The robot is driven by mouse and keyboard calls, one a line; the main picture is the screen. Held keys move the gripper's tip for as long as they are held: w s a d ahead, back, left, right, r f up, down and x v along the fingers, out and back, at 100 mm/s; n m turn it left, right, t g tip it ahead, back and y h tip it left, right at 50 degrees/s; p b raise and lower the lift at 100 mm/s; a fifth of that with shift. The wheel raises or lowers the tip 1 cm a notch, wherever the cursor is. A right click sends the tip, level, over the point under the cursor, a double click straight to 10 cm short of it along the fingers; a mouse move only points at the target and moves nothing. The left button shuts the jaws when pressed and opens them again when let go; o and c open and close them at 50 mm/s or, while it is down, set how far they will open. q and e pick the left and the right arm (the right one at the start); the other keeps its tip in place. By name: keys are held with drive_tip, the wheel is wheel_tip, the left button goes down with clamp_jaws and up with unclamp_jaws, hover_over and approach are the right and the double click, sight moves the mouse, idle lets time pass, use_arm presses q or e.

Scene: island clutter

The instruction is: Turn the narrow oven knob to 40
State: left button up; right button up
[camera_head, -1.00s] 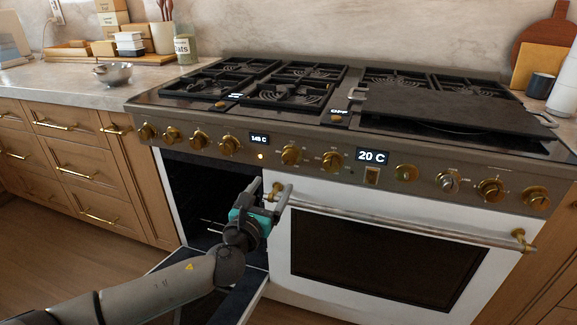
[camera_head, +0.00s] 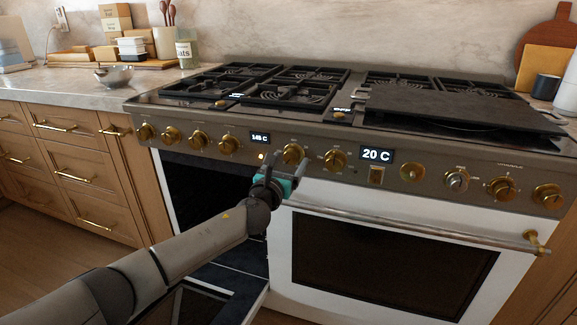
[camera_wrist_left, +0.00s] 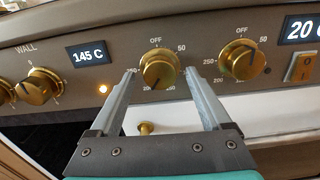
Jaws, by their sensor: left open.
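The brass oven knob (camera_head: 292,153) beside the small 145 C display (camera_head: 260,138) sits on the front panel above the narrow oven. It also shows in the left wrist view (camera_wrist_left: 160,70), with OFF above it and 50 to its upper right. Its lower numbers are partly hidden or blurred. My left gripper (camera_head: 287,164) is just in front of this knob, with its fingers spread. In the wrist view one finger reaches each side of the knob; I cannot tell whether either touches it. My right gripper is not in view.
A similar knob (camera_wrist_left: 242,62) stands close to the right, by the 20 C display (camera_head: 376,154). Several more knobs line the panel. The narrow oven's door (camera_head: 205,300) hangs open below my left arm. The wide oven's handle (camera_head: 420,226) sticks out at right.

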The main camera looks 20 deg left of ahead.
use_arm(q)
drive_tip(key=shift+w, duration=0.15)
clamp_jaws()
idle(0.7)
